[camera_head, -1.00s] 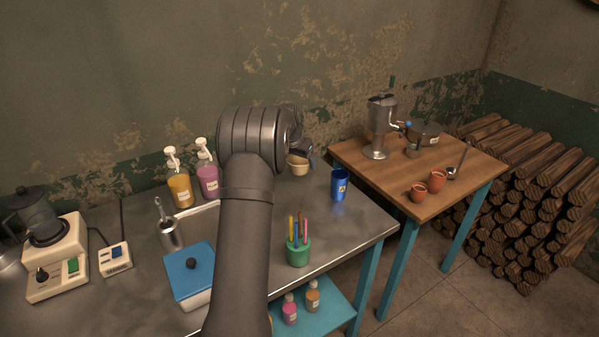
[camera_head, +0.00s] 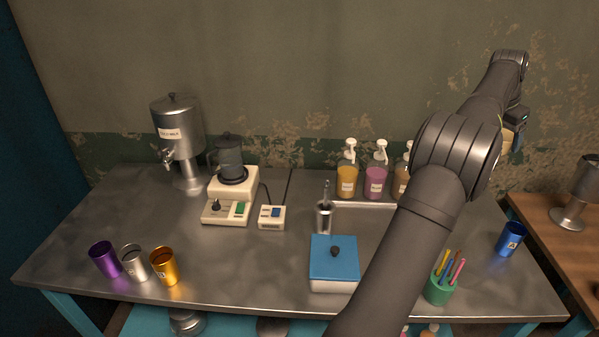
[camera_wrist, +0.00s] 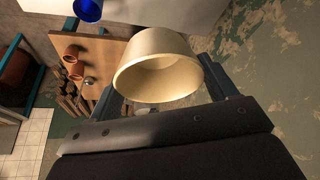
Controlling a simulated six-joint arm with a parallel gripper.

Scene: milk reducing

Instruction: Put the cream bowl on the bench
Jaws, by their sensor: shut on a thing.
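The cream bowl (camera_wrist: 158,62) is large in the wrist view, between the two fingers of my gripper (camera_wrist: 165,88), which is shut on it. In the head view my gripper (camera_head: 514,130) is at the right, raised above the back of the metal bench (camera_head: 110,215). Only a small cream edge of the bowl (camera_head: 507,142) shows there, partly hidden by my gripper and arm. The bowl is held up clear of the bench top.
Purple, silver and gold cups (camera_head: 163,265) stand at the bench's front left. A blue-lidded box (camera_head: 333,262), green pen pot (camera_head: 439,289) and blue cup (camera_head: 510,239) stand toward the right. Pump bottles (camera_head: 375,178) line the back. Bare metal lies left of centre.

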